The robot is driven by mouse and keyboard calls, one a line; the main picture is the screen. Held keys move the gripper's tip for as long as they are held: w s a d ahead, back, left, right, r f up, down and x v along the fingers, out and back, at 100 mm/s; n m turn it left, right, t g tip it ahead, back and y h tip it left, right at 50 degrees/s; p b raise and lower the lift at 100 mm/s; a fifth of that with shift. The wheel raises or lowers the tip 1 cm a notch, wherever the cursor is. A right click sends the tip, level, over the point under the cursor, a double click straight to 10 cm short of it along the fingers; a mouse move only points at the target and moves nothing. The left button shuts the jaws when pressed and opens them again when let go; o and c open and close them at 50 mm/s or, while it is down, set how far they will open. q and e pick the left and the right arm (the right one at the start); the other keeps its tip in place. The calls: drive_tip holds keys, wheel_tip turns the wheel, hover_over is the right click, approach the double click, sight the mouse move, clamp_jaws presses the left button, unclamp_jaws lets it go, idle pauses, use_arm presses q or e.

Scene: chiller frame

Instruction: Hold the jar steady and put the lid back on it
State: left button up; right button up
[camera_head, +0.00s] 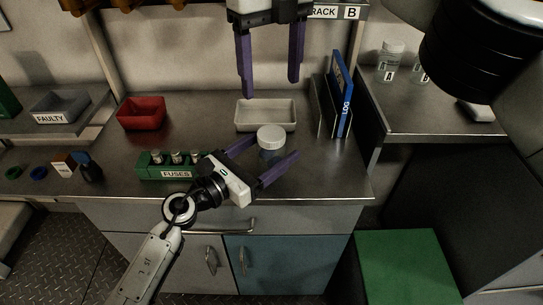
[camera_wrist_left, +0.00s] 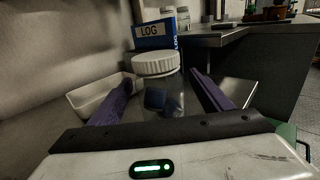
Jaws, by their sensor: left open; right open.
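A clear jar (camera_head: 269,152) with blue contents stands upright on the steel counter, and it also shows in the left wrist view (camera_wrist_left: 172,100). A white ribbed lid (camera_head: 271,132) sits on top of the jar; in the left wrist view the lid (camera_wrist_left: 155,64) looks slightly off to the left. I cannot tell whether it is screwed down. My left gripper (camera_head: 276,146) is open, low over the counter, its purple fingers on either side of the jar with gaps visible. My right gripper (camera_head: 271,88) is open and empty, pointing down above and behind the jar.
A white tray (camera_head: 265,126) lies just behind the jar. Blue LOG binder (camera_head: 341,95) stands to the right. Green fuse block (camera_head: 163,173) is left of my left wrist, with a red bin (camera_head: 142,126) behind it. The counter's front right is clear.

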use_arm(q)
drive_tip(key=v, duration=0.9)
drive_tip(key=shift+a+b, duration=0.1)
drive_tip(key=shift+b, duration=0.25)
drive_tip(key=shift+s+a, duration=0.35)
drive_tip(key=shift+s, duration=0.05)
